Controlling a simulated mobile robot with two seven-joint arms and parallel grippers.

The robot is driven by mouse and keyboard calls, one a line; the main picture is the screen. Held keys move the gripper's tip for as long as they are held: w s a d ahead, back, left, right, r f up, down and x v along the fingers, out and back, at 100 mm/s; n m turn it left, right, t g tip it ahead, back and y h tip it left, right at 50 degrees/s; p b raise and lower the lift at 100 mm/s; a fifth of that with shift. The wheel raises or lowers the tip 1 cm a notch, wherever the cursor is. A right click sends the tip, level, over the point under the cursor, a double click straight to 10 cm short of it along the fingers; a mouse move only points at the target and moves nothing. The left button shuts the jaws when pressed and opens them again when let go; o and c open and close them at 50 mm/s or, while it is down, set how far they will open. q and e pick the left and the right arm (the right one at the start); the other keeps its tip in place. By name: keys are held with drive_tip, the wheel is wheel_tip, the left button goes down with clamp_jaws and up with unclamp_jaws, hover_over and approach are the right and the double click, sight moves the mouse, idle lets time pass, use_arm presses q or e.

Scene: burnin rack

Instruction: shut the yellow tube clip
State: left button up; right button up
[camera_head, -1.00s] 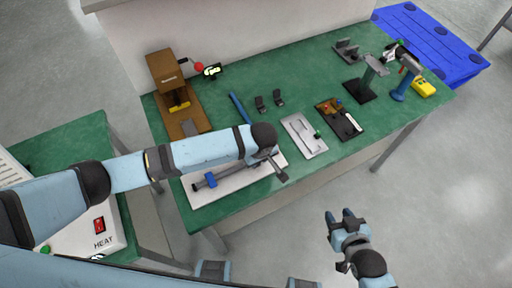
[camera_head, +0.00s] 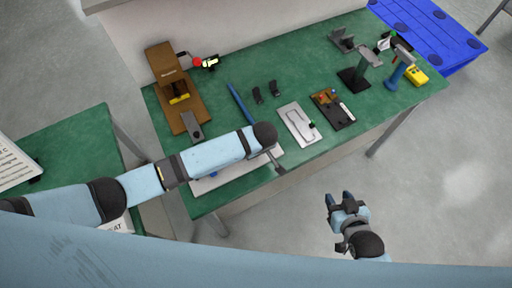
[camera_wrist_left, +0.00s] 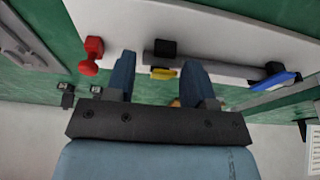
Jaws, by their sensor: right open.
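In the left wrist view a grey tube (camera_wrist_left: 215,70) lies along a white board (camera_wrist_left: 200,28). The yellow clip (camera_wrist_left: 163,73) shows on the tube, between the fingers of my left gripper (camera_wrist_left: 160,72). The fingers are apart, one on each side of the clip in the picture. I cannot tell whether they touch it, or how far the clip is closed. A blue clip (camera_wrist_left: 273,80) sits farther right on the tube. In the head view my left forearm covers most of the board (camera_head: 228,182). My right gripper (camera_head: 339,196) is open and empty, over the floor.
A red knob-like part (camera_wrist_left: 92,52) stands left of the tube. On the green bench (camera_head: 300,80) are a brown press (camera_head: 165,75), a blue rod (camera_head: 240,103), a light plate (camera_head: 297,124) and a dark tray (camera_head: 332,110). A blue pallet (camera_head: 425,30) is beyond.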

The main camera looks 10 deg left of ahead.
use_arm(q)
drive_tip(key=shift+s+a, duration=0.1)
drive_tip(key=shift+r, duration=0.4)
drive_tip(key=b+v, duration=0.1)
drive_tip(key=v, duration=1.2)
